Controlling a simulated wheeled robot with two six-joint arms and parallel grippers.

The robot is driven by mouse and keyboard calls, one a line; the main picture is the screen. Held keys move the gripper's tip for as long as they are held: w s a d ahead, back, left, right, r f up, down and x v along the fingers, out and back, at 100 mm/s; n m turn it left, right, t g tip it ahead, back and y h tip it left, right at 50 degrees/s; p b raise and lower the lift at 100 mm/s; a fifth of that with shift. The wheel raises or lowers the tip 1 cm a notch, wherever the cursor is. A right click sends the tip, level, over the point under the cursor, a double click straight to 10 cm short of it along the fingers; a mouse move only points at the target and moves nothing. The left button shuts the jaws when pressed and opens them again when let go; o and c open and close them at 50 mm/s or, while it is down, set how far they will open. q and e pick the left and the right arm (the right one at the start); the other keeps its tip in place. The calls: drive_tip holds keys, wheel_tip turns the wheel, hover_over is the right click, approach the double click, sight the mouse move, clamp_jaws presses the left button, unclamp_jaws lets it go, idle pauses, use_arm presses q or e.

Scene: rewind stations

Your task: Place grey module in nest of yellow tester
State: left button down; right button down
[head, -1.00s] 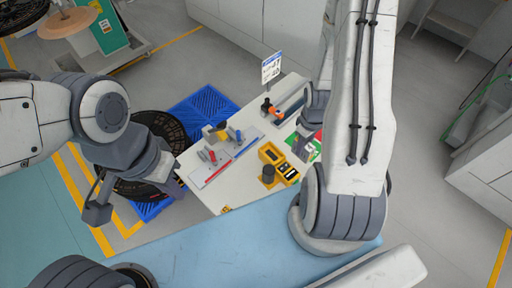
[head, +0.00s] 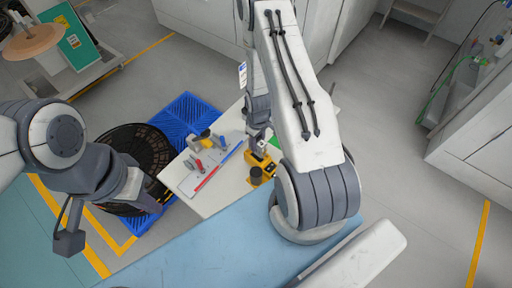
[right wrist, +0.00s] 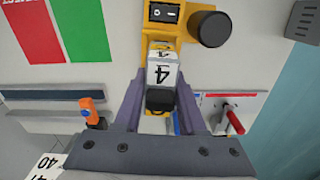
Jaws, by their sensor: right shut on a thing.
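My right gripper (right wrist: 161,98) is shut on the grey module (right wrist: 161,76), a small block with a white label reading "4" and a dark end. The module is in front of the yellow tester (right wrist: 157,55) in the right wrist view and overlaps its nest area, so I cannot tell whether it touches. The tester has a black panel and a black round knob (right wrist: 209,29) beside it. In the head view the yellow tester (head: 268,170) is partly hidden by my right arm. My left gripper (head: 68,242) hangs left of the table, away from the tester; its jaws are unclear.
Red (right wrist: 30,32) and green (right wrist: 76,28) pads and an orange-topped item (right wrist: 92,112) are also on the table. A blue pallet (head: 188,118) stands on the floor behind.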

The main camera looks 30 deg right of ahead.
sight(258, 149)
wheel_tip(258, 149, down, 4)
drive_tip(key=b, duration=0.3)
drive_tip(key=shift+b, duration=0.3)
drive_tip(key=shift+r, duration=0.1)
drive_tip(key=shift+c, duration=2.4)
unclamp_jaws()
